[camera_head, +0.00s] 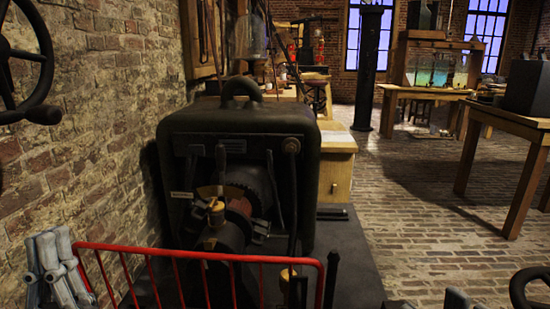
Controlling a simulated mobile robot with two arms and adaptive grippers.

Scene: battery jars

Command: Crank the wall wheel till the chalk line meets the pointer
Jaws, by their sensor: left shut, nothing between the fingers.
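A dark hand wheel (45,86) is mounted at the brick wall in the upper left, and the frame edge cuts off part of it. I cannot make out a chalk line or a pointer on it. My left gripper (62,266) is grey, shut and empty in the lower left, well below the wheel and apart from it. Another dark wheel rim (519,285) shows in the lower right corner.
A red railing (195,255) runs beside my left gripper, in front of a large black machine (240,117). The brick wall (105,100) stands at left. Wooden tables (520,137) stand at right. The brick floor (415,215) between machine and tables is clear.

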